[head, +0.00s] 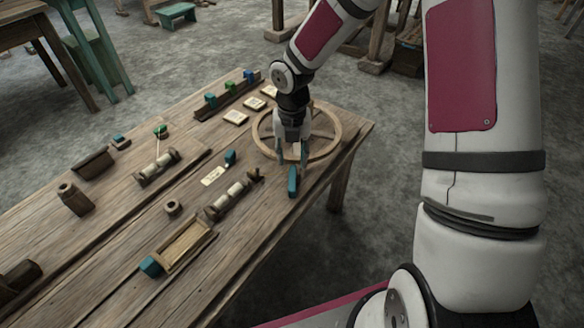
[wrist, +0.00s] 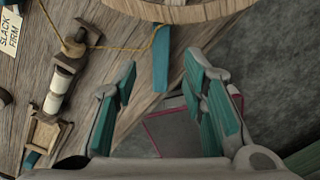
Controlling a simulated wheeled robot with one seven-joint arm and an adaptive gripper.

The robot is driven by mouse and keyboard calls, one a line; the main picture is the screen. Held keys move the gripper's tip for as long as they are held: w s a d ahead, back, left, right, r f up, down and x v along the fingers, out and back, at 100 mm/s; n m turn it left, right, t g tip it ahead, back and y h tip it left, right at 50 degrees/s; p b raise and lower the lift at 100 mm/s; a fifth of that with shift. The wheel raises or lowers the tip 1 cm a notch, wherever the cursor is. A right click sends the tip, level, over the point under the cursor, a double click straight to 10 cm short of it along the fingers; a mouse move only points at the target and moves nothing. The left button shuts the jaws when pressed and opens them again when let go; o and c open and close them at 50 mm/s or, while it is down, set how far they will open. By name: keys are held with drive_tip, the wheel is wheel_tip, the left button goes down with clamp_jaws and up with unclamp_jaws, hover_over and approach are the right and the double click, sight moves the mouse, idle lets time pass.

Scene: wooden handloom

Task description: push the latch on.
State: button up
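No part is plainly marked as the latch. A small teal lever (head: 230,157) stands beside a label card (head: 213,176), which reads "SLACK FIRM" in the wrist view (wrist: 10,32). A longer teal bar (head: 292,181) lies near the table's right edge, and a thin cord reaches its end in the wrist view (wrist: 161,58). My gripper (head: 292,158) points down over the right end of the table, in front of the wooden ring. In the wrist view its fingers (wrist: 160,72) are apart with nothing between them, and the teal bar shows beyond their tips.
A wooden ring (head: 334,148) lies behind my gripper. A roller with white bands (head: 228,197) and an open wooden tray (head: 186,246) are to the left. A rack with coloured blocks (head: 228,97) and several cards stand farther back. The table's right edge is close.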

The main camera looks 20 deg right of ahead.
sight(292, 174)
drive_tip(key=shift+r, duration=2.3)
drive_tip(key=s+d+r+m+h, duration=0.1)
drive_tip(key=s+d+r+m, duration=0.1)
drive_tip(key=s+r+m, duration=0.6)
drive_tip(key=s+d+r+m+h, duration=0.2)
drive_tip(key=s+d+r+m, duration=0.1)
drive_tip(key=s+r+m, duration=0.5)
drive_tip(key=s+a+r+m+y, duration=0.1)
drive_tip(key=s+r+m, duration=0.1)
drive_tip(key=s+m, duration=0.65)
drive_tip(key=s+a+r+m+y, duration=0.1)
drive_tip(key=s+r+m+y, duration=0.1)
drive_tip(key=s+m, duration=0.7)
wheel_tip(292, 174, up, 23)
drive_tip(key=s+t+p, duration=0.1)
drive_tip(key=t+p, duration=0.3)
drive_tip(key=p, duration=1.7)
drive_tip(key=shift+a+n, duration=0.2)
drive_tip(key=shift+n, duration=0.25)
